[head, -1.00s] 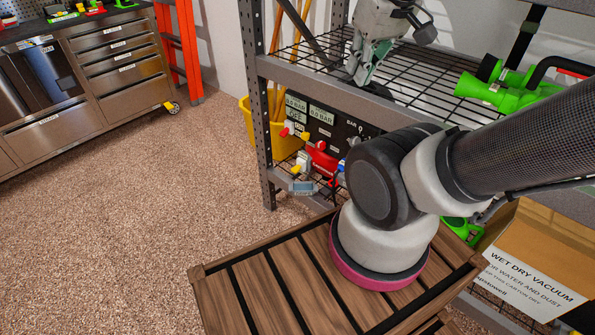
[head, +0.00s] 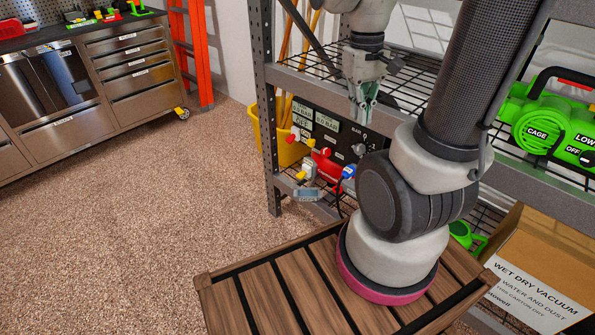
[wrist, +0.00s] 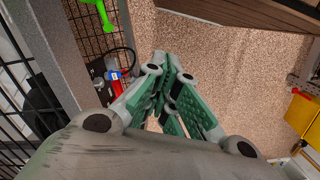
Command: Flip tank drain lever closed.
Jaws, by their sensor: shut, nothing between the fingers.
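A red tank (head: 325,168) sits on the lower shelf in the head view. A yellow-handled fitting (head: 302,176) is at its left and a blue-handled fitting (head: 348,172) at its right; I cannot tell which handle is the drain lever. The wrist view shows a blue handle (wrist: 115,75) beside a red part, left of the fingers. My gripper (head: 362,120) points down in front of the dark gauge panel, above the tank, apart from the handles. In the wrist view its green fingers (wrist: 168,62) are shut and empty.
The panel (head: 335,135) has several readouts and a knob. Shelf posts (head: 264,110) and a shelf beam (head: 310,88) surround it. A yellow bucket (head: 255,128) stands behind the left post. A wooden slatted crate (head: 255,292) lies under my arm. The floor at left is clear.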

